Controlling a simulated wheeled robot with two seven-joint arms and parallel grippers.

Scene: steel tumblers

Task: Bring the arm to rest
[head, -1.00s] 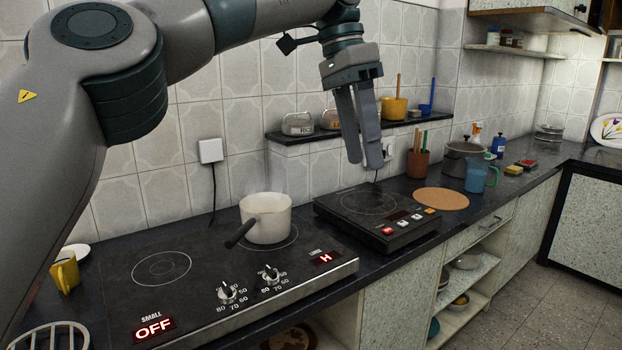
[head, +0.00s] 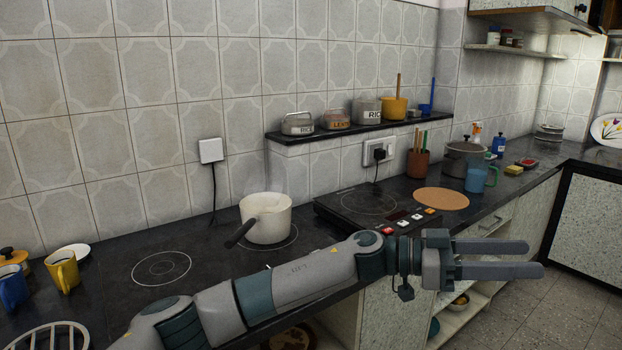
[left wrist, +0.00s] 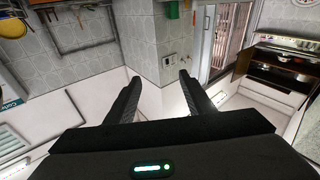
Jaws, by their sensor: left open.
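My left arm comes in from the lower left of the head view and lies low across the front of the counter. Its left gripper (head: 500,259) points right, past the counter's front edge, over the shelf units and floor. Its two fingers are apart with nothing between them. In the left wrist view the two fingers (left wrist: 160,92) are also spread and empty, with tiled walls and a white surface beyond. My right gripper is in neither view.
An induction plate (head: 345,206), a round cork mat (head: 441,199) and a blue mug (head: 477,179) are farther right. Yellow mug (head: 63,271) and blue mug stand at left. Floor (head: 540,300) at right is clear.

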